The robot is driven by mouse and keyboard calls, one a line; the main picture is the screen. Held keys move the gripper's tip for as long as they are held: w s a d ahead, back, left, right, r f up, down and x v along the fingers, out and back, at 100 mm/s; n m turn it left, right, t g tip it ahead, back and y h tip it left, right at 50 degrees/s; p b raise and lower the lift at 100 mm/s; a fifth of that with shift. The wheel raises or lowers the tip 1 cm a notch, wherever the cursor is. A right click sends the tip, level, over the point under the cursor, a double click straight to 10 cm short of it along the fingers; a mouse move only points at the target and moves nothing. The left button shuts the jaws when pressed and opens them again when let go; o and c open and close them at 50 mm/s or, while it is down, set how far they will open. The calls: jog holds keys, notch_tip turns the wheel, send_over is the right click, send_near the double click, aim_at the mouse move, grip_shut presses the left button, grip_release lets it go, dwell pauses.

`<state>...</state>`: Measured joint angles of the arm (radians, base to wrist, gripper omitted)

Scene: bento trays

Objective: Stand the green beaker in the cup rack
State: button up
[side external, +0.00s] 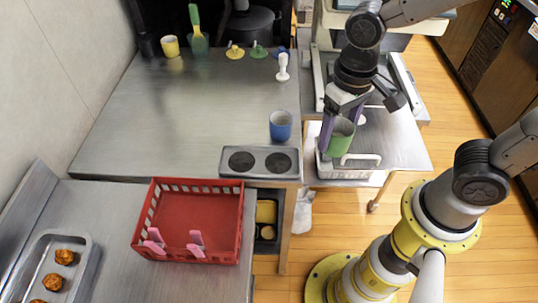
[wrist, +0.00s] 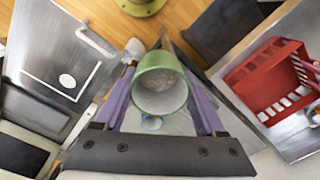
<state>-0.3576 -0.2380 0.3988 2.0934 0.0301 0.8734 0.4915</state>
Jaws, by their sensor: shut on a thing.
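The green beaker (side external: 340,143) is held upright between the purple fingers of my gripper (side external: 342,122). In the side view it hangs over or in front of the white tray at the right; its height above the tray is hard to tell. In the wrist view I look into the open mouth of the green beaker (wrist: 160,82), with a finger of my gripper (wrist: 161,98) on each side. The cup rack (side external: 260,173) appears to be the grey block with two dark round wells, both empty, at the front right of the steel counter, left of my gripper.
A blue cup (side external: 281,125) stands just behind the rack. A red basket (side external: 190,250) with pink clips is at front left. A white tray (side external: 362,160) lies on the side table. A yellow cup (side external: 170,46) and several small tools stand at the back. The counter's middle is clear.

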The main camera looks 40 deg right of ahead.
jog(key=w+a+f, duration=0.1)
jog(key=w+f, duration=0.1)
jog(key=w, duration=0.1)
jog(key=w+a+f, duration=0.1)
jog(key=w+f, duration=0.2)
jog(key=w, duration=0.1)
jog(key=w+a+f, duration=0.2)
jog(key=w+f, duration=0.1)
jog(key=shift+w+a+f, duration=0.1)
jog(key=shift+w+f, duration=0.05)
jog(key=shift+w, duration=0.2)
jog(key=shift+w+a+f, duration=0.15)
jog(key=shift+w+f, duration=0.3)
jog(key=shift+f, duration=1.55)
jog(key=shift+f, duration=0.15)
jog(key=o, duration=1.5)
